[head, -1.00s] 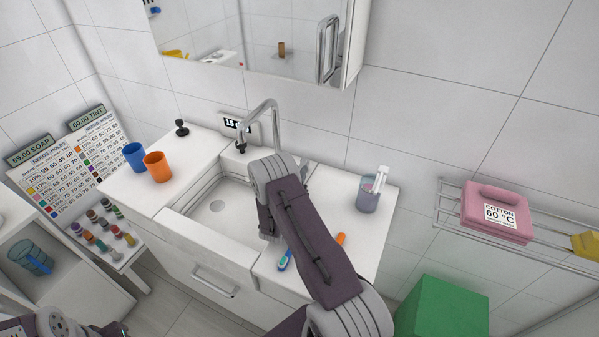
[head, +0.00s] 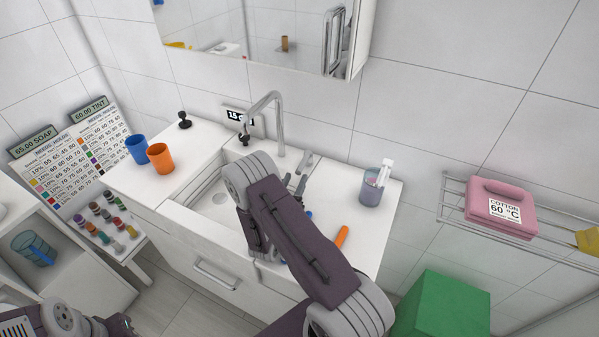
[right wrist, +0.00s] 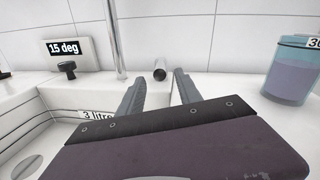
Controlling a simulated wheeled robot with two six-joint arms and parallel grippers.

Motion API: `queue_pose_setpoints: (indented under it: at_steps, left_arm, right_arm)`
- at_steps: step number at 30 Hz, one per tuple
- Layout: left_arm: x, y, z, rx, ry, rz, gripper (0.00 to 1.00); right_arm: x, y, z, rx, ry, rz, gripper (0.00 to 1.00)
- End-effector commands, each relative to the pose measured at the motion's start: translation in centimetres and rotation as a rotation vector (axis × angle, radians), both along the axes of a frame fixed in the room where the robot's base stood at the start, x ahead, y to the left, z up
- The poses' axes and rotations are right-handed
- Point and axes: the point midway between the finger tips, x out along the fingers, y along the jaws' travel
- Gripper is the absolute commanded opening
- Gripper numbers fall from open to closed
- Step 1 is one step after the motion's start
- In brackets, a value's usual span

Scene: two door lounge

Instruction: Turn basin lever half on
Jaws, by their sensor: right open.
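The basin (head: 212,200) is set in the white counter, with a tall chrome tap (head: 279,125) behind it. A short grey lever (head: 307,162) stands just right of the tap's foot. In the right wrist view the lever (right wrist: 159,69) shows nearly end-on, as a small cylinder with a dark end. My right gripper (head: 293,183) is open and empty over the counter, just in front of the lever. In the right wrist view its two fingers (right wrist: 159,82) point at the lever, which appears between their tips. I cannot tell whether they touch it. My left gripper does not show clearly.
A cup with a toothbrush (head: 371,187) stands right of the lever. An orange-handled item (head: 342,236) lies near my right arm. A black knob (right wrist: 67,69) and a "15 deg" display (right wrist: 70,49) are left of the tap. Orange (head: 160,158) and blue (head: 136,149) cups stand further left.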

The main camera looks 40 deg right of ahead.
Motion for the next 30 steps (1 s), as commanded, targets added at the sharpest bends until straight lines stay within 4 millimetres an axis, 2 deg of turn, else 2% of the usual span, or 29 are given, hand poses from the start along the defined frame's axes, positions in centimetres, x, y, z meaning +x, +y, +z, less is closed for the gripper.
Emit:
queue_pose_setpoints:
  at_steps: [3,10,11,14,15,17,20,24,27,30]
  left_arm:
    - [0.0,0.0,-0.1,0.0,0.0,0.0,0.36]
    - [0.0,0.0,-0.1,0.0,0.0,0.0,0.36]
    - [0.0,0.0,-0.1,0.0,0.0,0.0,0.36]
    - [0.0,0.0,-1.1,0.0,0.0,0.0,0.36]
    - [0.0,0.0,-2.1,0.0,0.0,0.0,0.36]
    - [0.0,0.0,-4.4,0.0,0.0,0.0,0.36]
    - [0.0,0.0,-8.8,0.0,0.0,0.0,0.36]
    - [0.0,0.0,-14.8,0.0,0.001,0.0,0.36]
    - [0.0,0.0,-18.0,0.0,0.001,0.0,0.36]
    - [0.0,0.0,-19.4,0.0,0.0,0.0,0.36]
  right_arm:
    - [-0.6,0.9,0.0,-0.001,0.001,0.0,0.41]
    - [-0.8,1.0,0.0,0.0,0.0,-0.001,0.41]
    - [-0.8,1.0,0.0,0.0,0.0,-0.001,0.39]
    - [-0.3,1.1,0.0,0.016,-0.05,-0.01,0.11]
    - [0.2,1.2,0.2,0.04,-0.118,-0.024,0.0]
    - [1.2,1.6,0.7,0.101,-0.277,-0.052,0.0]
    - [2.6,2.8,0.9,0.262,-0.62,-0.104,0.0]
    - [4.3,5.8,0.5,0.544,-1.129,-0.148,0.0]
    - [4.8,7.9,0.5,0.745,-1.441,-0.183,0.0]
    - [5.0,9.4,0.9,0.879,-1.638,-0.211,0.0]
